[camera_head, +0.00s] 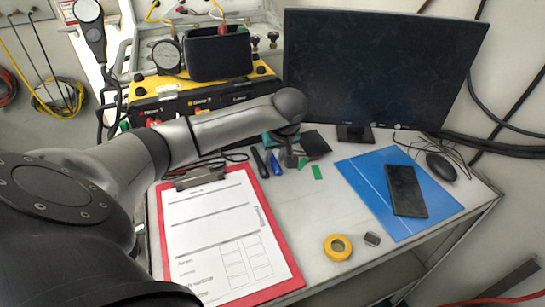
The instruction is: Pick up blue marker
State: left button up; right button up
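The blue marker (275,163) lies on the table behind the red clipboard, between a black marker (259,161) on its left and a green-tipped item on its right. My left arm reaches in from the left across the clipboard's far end. Its wrist hangs above the markers. My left gripper (289,157) points down just right of the blue marker's far end; it is small and dark, and I cannot tell how far its fingers are apart or whether it touches anything. The far end of the blue marker is close to the gripper and partly hidden. My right gripper is not in view.
A red clipboard (290,268) with a form lies in front. A blue folder (419,222) with a black phone (406,190) lies right, near a mouse (441,166). Yellow tape (337,247) sits near the front edge. A monitor (382,67) and the air panel (200,100) stand behind.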

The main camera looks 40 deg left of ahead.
pick_arm(q)
jog(key=shift+f, duration=0.15)
jog(key=shift+c, duration=0.2)
dwell(0.3)
grip_shut()
